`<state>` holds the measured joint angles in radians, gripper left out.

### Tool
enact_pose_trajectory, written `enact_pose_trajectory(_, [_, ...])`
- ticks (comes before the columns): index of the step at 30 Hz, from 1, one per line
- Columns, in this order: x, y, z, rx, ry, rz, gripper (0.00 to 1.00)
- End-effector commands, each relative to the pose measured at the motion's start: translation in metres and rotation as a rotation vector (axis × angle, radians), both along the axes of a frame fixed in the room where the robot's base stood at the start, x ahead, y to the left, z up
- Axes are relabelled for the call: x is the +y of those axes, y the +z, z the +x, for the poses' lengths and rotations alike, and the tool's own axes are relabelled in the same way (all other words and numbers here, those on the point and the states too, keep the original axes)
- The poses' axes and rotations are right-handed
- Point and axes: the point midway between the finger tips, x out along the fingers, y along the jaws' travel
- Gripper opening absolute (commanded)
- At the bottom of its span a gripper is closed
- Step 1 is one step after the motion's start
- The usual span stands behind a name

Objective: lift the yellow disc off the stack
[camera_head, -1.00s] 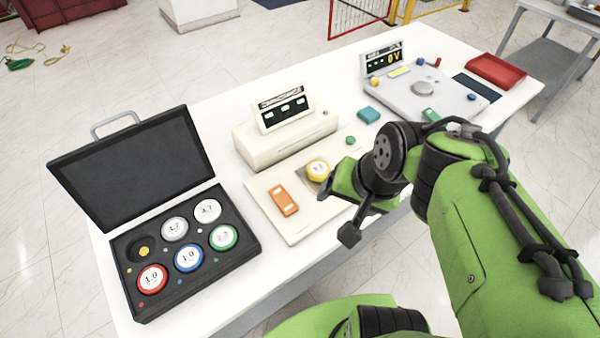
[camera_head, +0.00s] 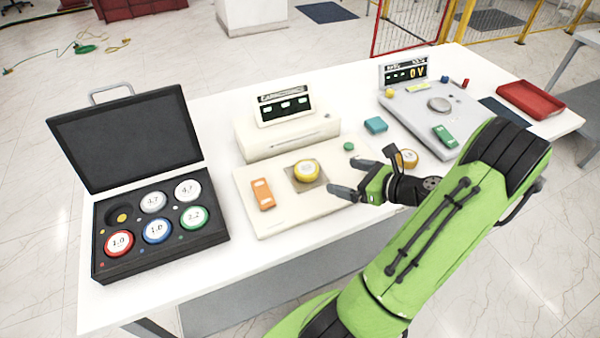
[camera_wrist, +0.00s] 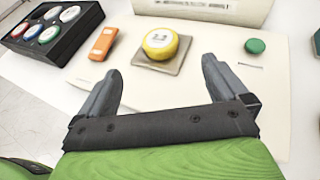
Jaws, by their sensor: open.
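The yellow disc (camera_head: 307,170) with a white labelled top sits on a small grey-beige square plate (camera_head: 318,186) on the cream board. It also shows in the wrist view (camera_wrist: 160,43), ahead of my fingers and roughly in line with the gap between them. I cannot tell whether anything lies stacked under it. My gripper (camera_head: 352,175) is open and empty, to the right of the disc in the head view and apart from it. In the wrist view my gripper's two grey fingers (camera_wrist: 158,80) are spread wide, with bare board between them.
An orange block (camera_head: 262,194) lies left of the disc, and a green knob (camera_head: 349,147) to its right. A cream device with a display (camera_head: 287,106) stands behind. An open black case (camera_head: 96,268) with several coloured discs is at the left.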

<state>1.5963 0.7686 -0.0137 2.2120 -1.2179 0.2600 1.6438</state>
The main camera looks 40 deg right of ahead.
Motion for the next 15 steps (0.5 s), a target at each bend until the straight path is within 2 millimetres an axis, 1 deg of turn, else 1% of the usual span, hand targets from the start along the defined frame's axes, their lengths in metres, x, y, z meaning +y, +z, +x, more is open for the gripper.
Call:
enact_pose_trajectory(1, [0.004,-0.008,0.013,0.000,0.008,0.001,1.00])
enact_pose_trajectory(6, [0.011,-0.023,0.049,0.001,0.007,-0.001,1.00])
enact_pose_trajectory(11, [0.014,-0.031,0.068,0.002,0.006,-0.001,1.00])
enact_pose_trajectory(15, [0.020,-0.043,0.089,0.003,0.008,-0.002,1.00])
